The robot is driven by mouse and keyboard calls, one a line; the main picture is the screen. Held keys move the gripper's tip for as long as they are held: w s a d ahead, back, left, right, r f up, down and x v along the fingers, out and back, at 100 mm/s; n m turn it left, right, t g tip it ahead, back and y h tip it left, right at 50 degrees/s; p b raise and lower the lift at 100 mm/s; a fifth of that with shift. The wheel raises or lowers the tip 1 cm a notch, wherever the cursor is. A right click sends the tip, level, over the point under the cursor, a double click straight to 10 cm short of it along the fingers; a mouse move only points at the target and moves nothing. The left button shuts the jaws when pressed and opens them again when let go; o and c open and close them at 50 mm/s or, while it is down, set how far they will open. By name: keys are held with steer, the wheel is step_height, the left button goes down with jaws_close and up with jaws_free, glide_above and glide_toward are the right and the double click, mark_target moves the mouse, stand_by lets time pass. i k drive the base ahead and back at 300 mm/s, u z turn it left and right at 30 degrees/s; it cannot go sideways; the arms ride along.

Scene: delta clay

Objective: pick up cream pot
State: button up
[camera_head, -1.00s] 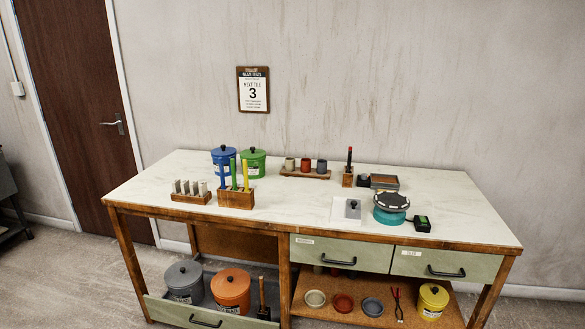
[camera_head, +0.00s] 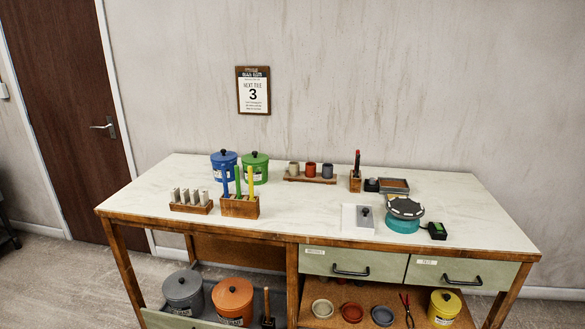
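Two cream things could be the cream pot; I cannot tell which is meant. One is a small upright cream cup (camera_head: 293,169) at the left end of a wooden rack (camera_head: 310,179) at the back of the worktop. The other is a shallow cream bowl (camera_head: 322,308) on the wooden lower shelf, left of a red bowl (camera_head: 352,312) and a blue-grey bowl (camera_head: 382,316). In the rack, a red cup (camera_head: 310,170) and a dark blue cup (camera_head: 327,171) stand beside the cream cup. My gripper is not in view.
The white workbench (camera_head: 150,190) holds blue (camera_head: 224,163) and green (camera_head: 255,167) lidded tubs, a block of coloured sticks (camera_head: 240,207) and a turquoise turntable (camera_head: 404,215). Below are two drawers (camera_head: 350,264), a yellow tub (camera_head: 444,308) and red-handled pliers (camera_head: 407,310). The worktop's middle is fairly clear.

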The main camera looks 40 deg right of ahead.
mark_target(294, 166)
steer(key=z, duration=0.25)
steer(key=i, duration=1.4)
steer(key=u, duration=0.35)
